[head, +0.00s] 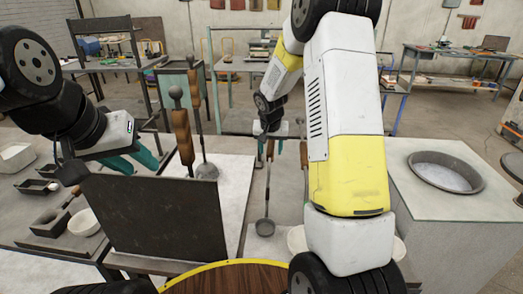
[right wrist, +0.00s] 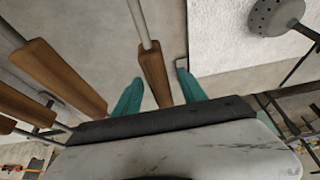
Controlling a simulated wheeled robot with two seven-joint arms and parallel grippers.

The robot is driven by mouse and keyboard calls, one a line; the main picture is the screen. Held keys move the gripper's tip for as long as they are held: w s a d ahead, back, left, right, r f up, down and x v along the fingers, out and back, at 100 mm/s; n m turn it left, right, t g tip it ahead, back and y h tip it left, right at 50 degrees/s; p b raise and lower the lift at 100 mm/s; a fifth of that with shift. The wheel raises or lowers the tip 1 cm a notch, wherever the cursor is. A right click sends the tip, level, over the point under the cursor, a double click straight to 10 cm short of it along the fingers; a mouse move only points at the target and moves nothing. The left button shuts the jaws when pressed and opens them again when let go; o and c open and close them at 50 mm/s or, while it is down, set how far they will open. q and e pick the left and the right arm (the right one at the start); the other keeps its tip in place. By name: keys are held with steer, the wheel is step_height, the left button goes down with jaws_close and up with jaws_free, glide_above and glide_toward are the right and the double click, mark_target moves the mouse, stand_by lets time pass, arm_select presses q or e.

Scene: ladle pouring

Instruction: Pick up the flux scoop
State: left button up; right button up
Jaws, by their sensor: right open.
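My right gripper (head: 275,145) reaches forward among hanging long-handled tools in the head view. In the right wrist view, its two teal fingers (right wrist: 160,73) are open, one on each side of a wooden handle (right wrist: 154,72) with a thin metal rod. I cannot tell whether they touch it. In the head view, a tool with a small dark cup (head: 265,227) hangs below this gripper. It may be the flux scoop; I cannot tell for sure. My left gripper (head: 132,163) is at the left above a dark upright panel, its teal fingers apart, with nothing seen between them.
More wooden handles (right wrist: 60,80) stand close left of the right gripper. A perforated skimmer (right wrist: 275,17) lies to its right. A dark panel (head: 150,220) stands at left, near moulds and a white bowl (head: 84,222). A round pan (head: 445,172) is on the right block.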

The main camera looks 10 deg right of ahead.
steer(key=shift+f, duration=0.1)
jaws_close()
stand_by(1.4)
